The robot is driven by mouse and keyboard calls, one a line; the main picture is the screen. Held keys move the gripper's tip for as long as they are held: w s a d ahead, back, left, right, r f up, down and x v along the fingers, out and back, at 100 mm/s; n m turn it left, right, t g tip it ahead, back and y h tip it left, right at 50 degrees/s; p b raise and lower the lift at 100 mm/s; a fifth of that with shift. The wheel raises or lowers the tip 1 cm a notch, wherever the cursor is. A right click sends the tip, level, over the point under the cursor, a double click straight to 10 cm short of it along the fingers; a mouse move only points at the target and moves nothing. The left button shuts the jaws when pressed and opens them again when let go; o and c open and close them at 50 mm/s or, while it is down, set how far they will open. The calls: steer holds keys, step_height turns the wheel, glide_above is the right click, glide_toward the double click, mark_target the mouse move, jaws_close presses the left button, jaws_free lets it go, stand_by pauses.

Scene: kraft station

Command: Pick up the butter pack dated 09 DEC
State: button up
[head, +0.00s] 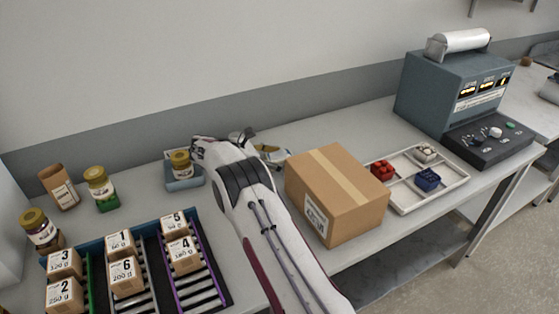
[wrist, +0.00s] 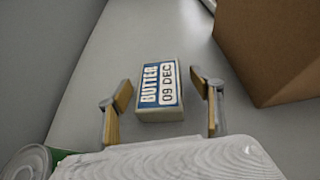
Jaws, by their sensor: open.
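The butter pack (wrist: 163,92) lies flat on the table in the wrist view, a pale block with a white and blue label reading BUTTER 09 DEC. My gripper (wrist: 165,97) is open and empty, its tan-padded fingers to the left and right of the pack. The pack appears a little beyond the fingers' near parts, with a gap on both sides; whether it lies fully between the tips I cannot tell. In the head view, my arm reaches to the back of the table, and I cannot clearly make out the pack there.
A cardboard box (head: 330,198) stands right of my arm; it also shows in the wrist view (wrist: 270,50). A jar in a blue tray (head: 184,184) stands left of the gripper. Numbered boxes on roller lanes (head: 150,290) fill the front left. A divided white tray (head: 402,196) sits right.

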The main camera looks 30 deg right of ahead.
mark_target(280, 156)
steer(key=shift+d, duration=0.1)
stand_by(0.4)
steer(key=c, duration=1.5)
steer(key=shift+r, duration=5)
